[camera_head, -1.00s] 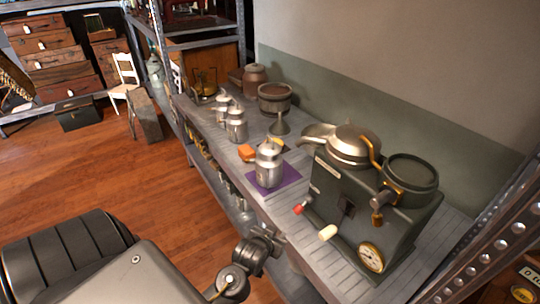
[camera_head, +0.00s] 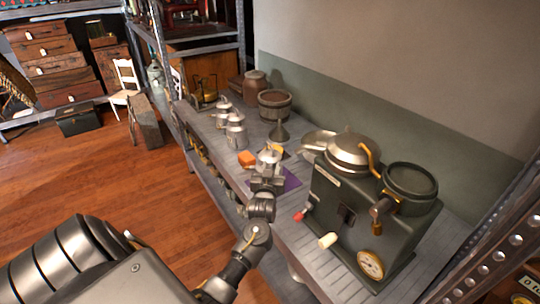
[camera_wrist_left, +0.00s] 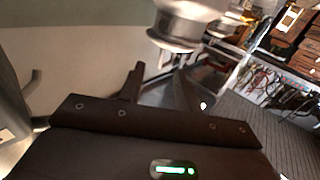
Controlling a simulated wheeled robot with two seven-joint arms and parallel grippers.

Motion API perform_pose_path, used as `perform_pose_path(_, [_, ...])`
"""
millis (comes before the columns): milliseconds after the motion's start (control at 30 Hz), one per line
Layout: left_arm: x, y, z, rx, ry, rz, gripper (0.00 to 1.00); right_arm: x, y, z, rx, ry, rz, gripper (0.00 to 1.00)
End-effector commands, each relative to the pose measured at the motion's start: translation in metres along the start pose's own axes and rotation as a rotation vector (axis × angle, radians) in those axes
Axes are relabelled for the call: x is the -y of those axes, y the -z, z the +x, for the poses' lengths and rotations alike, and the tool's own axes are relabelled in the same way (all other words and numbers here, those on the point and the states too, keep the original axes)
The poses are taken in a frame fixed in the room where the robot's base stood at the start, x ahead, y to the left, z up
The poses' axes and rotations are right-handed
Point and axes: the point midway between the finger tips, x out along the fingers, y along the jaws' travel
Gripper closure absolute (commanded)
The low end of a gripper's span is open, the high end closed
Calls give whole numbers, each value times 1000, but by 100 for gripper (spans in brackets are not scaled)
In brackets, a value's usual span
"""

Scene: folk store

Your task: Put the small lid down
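A silver lidded pot (camera_head: 270,157) stands on the purple mat (camera_head: 291,182). Its domed top shows above my left gripper (camera_head: 267,181), whose arm hides most of its body. I cannot tell whether the small lid is seated on it. In the left wrist view a shiny metal body (camera_wrist_left: 182,22), likely this pot, is just beyond the fingertips. The fingers of my left gripper (camera_wrist_left: 158,85) stand apart, with a gap between them and nothing clearly held. My right gripper is not in view.
A green machine (camera_head: 350,205) with handles and a gauge stands close on the right. The metal shelf (camera_head: 214,140) has little free room around the mat.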

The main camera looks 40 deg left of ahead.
Motion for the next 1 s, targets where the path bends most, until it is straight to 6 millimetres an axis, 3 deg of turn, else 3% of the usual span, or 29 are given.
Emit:
perform_pose_path(267, [0,1,11,0,0,-1,67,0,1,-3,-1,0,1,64])
perform_pose_path(600, [3,1,54,0,-1,0,67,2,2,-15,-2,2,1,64])
perform_pose_path(900, [3,0,59,1,-1,0,67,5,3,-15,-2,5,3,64])
perform_pose_path(1000, [3,0,59,1,-1,-1,80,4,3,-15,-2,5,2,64])
